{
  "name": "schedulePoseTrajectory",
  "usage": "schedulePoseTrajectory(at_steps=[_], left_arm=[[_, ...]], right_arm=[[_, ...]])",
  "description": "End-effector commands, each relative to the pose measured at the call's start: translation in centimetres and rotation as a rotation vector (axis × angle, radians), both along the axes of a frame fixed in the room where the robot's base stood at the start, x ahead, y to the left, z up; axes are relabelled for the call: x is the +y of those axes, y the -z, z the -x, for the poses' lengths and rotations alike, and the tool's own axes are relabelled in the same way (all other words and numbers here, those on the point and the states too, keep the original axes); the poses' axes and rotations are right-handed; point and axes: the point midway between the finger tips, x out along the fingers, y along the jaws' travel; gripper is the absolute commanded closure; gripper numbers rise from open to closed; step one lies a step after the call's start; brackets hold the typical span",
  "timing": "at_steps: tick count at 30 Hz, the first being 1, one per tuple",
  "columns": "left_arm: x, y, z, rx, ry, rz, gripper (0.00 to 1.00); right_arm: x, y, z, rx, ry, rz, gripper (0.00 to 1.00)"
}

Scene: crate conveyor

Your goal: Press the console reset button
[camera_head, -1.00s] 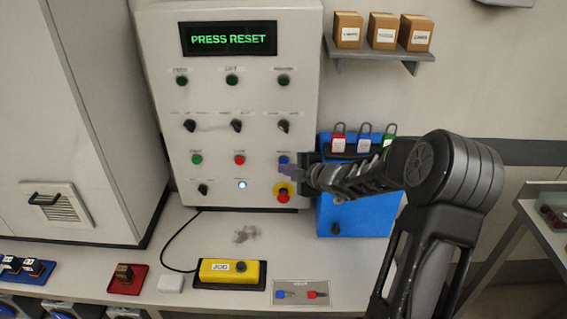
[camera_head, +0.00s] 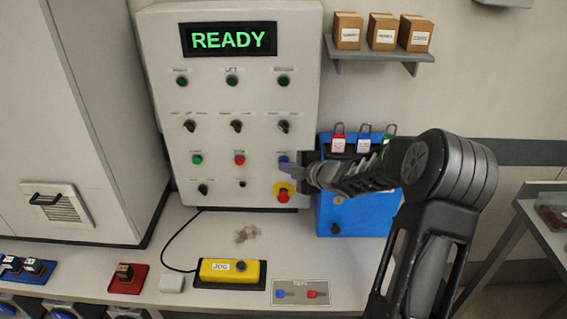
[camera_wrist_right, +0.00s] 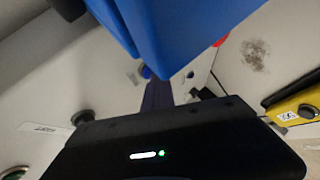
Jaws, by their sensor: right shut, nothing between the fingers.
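The console (camera_head: 215,105) is a pale upright panel with buttons, knobs and a display (camera_head: 229,39) reading READY in green. The blue button (camera_head: 283,159) sits on the right of its lower button row. My right gripper (camera_head: 289,169) is shut and empty, its fingertips at the blue button. In the right wrist view the fingers (camera_wrist_right: 158,94) point at the blue button (camera_wrist_right: 146,72); I cannot tell whether they touch it. The button is partly hidden by the fingers. My left gripper is not in view.
A red emergency knob on a yellow base (camera_head: 283,192) is just below the gripper. A blue box with padlocks (camera_head: 350,212) stands close on the right. A yellow JOG pendant (camera_head: 229,271) lies on the bench. A shelf with cartons (camera_head: 378,53) hangs above.

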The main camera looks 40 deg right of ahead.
Motion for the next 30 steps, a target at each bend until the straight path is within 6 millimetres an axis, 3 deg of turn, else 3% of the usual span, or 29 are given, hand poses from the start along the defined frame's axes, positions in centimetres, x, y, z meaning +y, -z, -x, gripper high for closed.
schedulePoseTrajectory(at_steps=[30], left_arm=[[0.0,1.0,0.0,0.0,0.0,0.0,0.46]], right_arm=[[1.2,0.1,1.6,0.0,0.0,0.001,1.0]])
